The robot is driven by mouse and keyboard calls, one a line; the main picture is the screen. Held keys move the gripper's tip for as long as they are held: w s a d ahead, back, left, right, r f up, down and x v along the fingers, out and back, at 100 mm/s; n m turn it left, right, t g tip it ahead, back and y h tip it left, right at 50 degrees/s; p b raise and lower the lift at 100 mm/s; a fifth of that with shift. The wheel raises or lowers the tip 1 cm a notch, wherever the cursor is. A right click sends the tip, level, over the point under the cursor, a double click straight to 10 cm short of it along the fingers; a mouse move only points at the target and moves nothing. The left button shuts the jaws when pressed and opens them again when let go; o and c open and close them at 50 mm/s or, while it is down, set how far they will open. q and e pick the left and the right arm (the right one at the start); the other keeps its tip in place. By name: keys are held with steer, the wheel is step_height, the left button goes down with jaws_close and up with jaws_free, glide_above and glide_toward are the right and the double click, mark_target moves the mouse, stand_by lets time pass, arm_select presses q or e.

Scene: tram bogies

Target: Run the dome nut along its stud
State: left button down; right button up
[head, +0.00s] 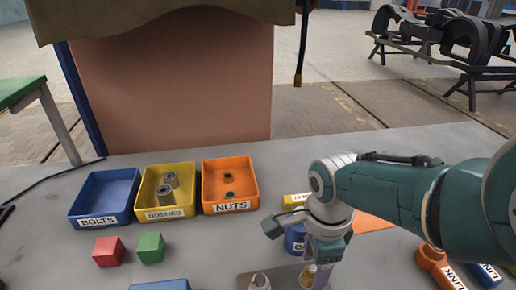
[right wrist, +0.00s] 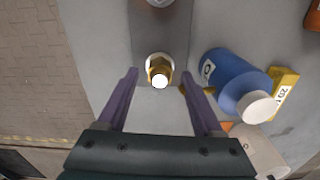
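The brass dome nut (right wrist: 160,72) has a hex base and a bright rounded top. It sits on a grey-brown plate (right wrist: 146,35), and its stud is hidden beneath it. In the head view, the nut (head: 308,275) is partly hidden by my right gripper (head: 318,268). In the right wrist view, my right gripper (right wrist: 159,82) has its two purple fingers spread on either side of the nut, with gaps to it. A second silvery rounded piece (head: 260,282) stands on the same plate to the left. My left gripper is not in view.
A blue bottle (right wrist: 230,78) with a pale cap and a yellow labelled box (right wrist: 284,88) stand close right of the nut. Blue (head: 76,208), yellow (head: 142,205) and orange (head: 206,200) bins line the bench's back. Red (head: 109,252) and green (head: 151,247) cubes lie in front.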

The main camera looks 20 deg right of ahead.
mark_target(312, 272)
step_height(312, 272, up, 10)
steer(key=p, duration=0.8)
